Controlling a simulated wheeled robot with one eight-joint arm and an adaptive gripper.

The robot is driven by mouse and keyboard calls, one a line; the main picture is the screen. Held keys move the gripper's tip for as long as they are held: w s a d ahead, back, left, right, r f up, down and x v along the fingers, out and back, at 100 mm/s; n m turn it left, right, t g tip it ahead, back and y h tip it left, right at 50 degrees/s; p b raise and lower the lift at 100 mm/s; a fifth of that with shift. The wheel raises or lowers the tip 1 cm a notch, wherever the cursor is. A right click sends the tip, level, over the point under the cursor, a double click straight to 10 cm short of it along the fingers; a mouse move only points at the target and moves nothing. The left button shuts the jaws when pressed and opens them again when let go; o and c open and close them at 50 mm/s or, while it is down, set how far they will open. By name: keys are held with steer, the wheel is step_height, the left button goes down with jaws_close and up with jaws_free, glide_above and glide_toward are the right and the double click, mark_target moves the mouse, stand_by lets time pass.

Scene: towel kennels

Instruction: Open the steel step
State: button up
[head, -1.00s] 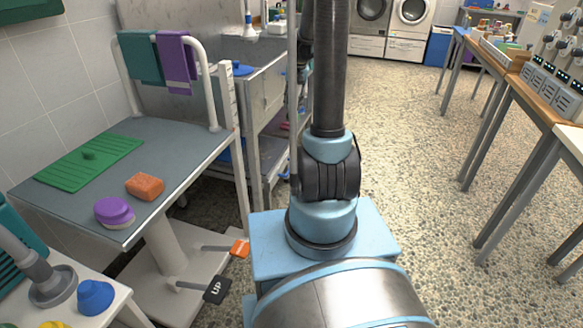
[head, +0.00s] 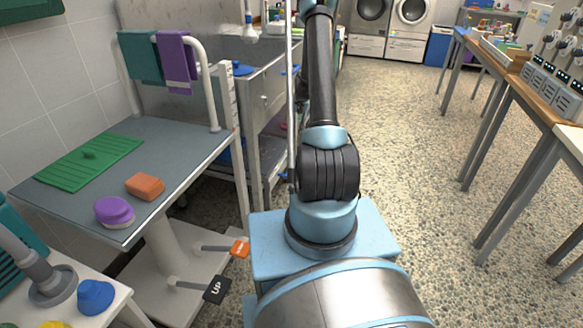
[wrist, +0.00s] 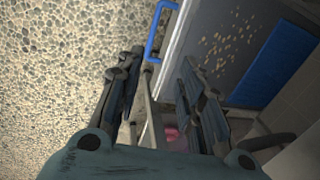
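A steel unit (head: 262,92) with legs stands left of my arm in the head view; I cannot make out a separate step there. In the wrist view, a pale-edged panel (wrist: 184,28) with a blue loop handle (wrist: 153,36) lies ahead of my gripper (wrist: 161,62). I cannot tell for certain whether this is the steel step. The fingers are apart with a visible gap between them. The handle is beyond the fingertips, apart from them. My gripper is out of sight in the head view.
Benches line the right. Speckled floor (head: 415,160) is open between. Washers (head: 410,25) stand at the back.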

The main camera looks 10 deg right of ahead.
glide_toward(291, 166)
steer(key=shift+m, duration=0.3)
steer(key=f, duration=0.5)
steer(key=a+f, duration=0.1)
steer(key=f, duration=0.2)
steer(key=shift+w+a+f, duration=0.1)
steer(key=shift+w+f, duration=0.1)
steer(key=shift+w, duration=0.15)
jaws_close()
